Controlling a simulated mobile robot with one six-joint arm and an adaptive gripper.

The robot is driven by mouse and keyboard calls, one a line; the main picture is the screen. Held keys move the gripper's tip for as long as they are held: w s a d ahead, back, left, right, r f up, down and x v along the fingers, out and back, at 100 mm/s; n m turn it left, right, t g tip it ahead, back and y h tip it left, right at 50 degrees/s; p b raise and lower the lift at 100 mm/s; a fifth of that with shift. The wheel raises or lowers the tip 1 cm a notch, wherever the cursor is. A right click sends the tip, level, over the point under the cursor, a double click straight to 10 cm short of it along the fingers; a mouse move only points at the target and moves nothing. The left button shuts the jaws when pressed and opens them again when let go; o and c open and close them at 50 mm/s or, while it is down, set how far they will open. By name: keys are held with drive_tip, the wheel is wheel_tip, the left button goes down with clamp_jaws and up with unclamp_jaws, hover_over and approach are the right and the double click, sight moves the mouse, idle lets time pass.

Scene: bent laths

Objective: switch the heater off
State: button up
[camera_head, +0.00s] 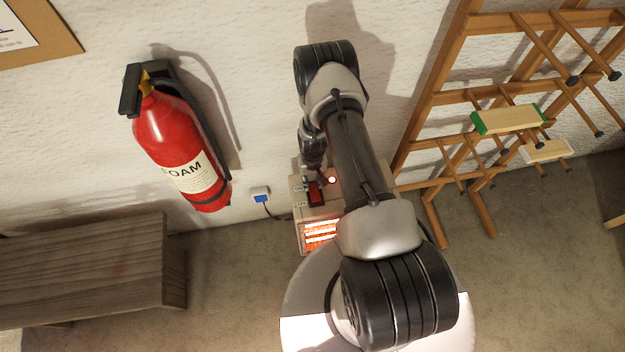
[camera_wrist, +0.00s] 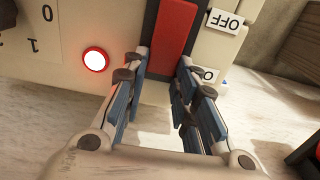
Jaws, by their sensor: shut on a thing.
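The heater (camera_head: 308,214) is a pale box on the floor against the wall, with orange bars glowing in its front. Its red switch handle (camera_head: 316,197) sits on top beside labels, one reading OFF in the wrist view (camera_wrist: 225,21). A round lamp (camera_head: 332,180) is lit; it also shows red-rimmed in the wrist view (camera_wrist: 95,60). My gripper (camera_wrist: 158,75) has its fingers on both sides of the red handle (camera_wrist: 174,35) and is shut on it. My arm hides much of the heater in the head view. I cannot tell the switch's setting.
A red foam extinguisher (camera_head: 178,145) hangs on the wall at left. A wooden bench (camera_head: 90,265) stands below it. A blue-and-white plug (camera_head: 261,195) with a cord is beside the heater. A wooden rack (camera_head: 440,130) with pegs leans at right.

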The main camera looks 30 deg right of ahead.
sight(315, 193)
drive_tip(key=shift+s+r+t, duration=0.15)
drive_tip(key=shift+s+t, duration=0.05)
drive_tip(key=shift+t, duration=0.3)
drive_tip(key=shift+c, duration=0.2)
drive_tip(key=shift+s+a+r+t+h, duration=0.15)
drive_tip(key=shift+t+h, duration=0.15)
drive_tip(key=shift+t, duration=0.3)
drive_tip(key=shift+s+r+t, duration=0.1)
drive_tip(key=shift+r+t, duration=0.05)
drive_tip(key=shift+t, duration=0.35)
drive_tip(key=o, duration=1)
drive_tip(key=shift+o, duration=0.2)
drive_tip(key=v, duration=1.2)
drive_tip(key=shift+a, duration=0.15)
